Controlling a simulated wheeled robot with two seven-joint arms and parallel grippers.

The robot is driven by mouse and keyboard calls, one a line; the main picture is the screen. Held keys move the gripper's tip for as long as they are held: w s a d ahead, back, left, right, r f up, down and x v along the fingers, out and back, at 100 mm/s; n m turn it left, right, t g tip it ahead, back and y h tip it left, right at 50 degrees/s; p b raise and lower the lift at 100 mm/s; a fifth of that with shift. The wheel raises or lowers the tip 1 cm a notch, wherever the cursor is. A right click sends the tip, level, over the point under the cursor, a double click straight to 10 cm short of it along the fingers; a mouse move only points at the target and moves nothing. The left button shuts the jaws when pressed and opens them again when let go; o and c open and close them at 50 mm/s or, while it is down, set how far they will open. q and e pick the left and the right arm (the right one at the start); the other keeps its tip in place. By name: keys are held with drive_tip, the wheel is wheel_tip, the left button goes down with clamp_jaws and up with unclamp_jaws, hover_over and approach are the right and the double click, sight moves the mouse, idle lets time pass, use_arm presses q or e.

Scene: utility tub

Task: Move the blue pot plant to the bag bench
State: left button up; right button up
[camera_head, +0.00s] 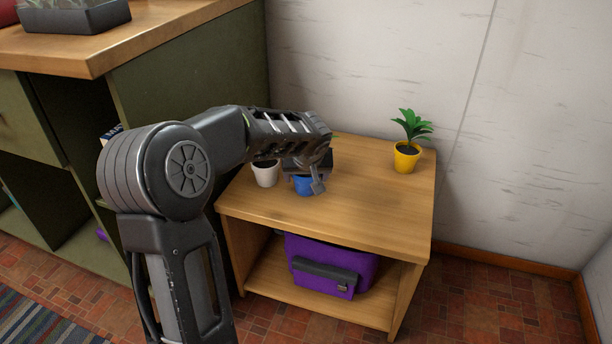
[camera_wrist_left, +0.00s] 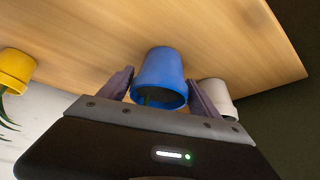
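The blue pot (camera_head: 304,185) is on or just above the wooden bench top (camera_head: 350,205), partly covered by my left arm. In the left wrist view the blue pot (camera_wrist_left: 160,75) is between the two fingers of my left gripper (camera_wrist_left: 160,78), one close on each side. Whether both fingers press on it cannot be told. In the head view my left gripper (camera_head: 308,172) points down at the pot. The pot's plant is mostly hidden. A purple bag (camera_head: 325,265) lies on this bench's lower shelf. My right gripper is out of view.
A white pot (camera_head: 265,174) stands close left of the blue pot. A yellow pot with a leafy plant (camera_head: 405,158) stands at the bench's back right. The bench top is clear at the front and right. A taller green cabinet (camera_head: 185,75) stands at the left.

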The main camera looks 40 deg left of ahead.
use_arm(q)
drive_tip(key=o, duration=0.3)
drive_tip(key=shift+s+r+p, duration=0.1)
drive_tip(key=shift+r+p, duration=0.3)
drive_tip(key=p+v, duration=0.4)
drive_tip(key=v, duration=0.7)
drive_tip(key=shift+r, duration=0.2)
drive_tip(key=shift+s+d, duration=0.1)
drive_tip(key=shift+s, duration=0.05)
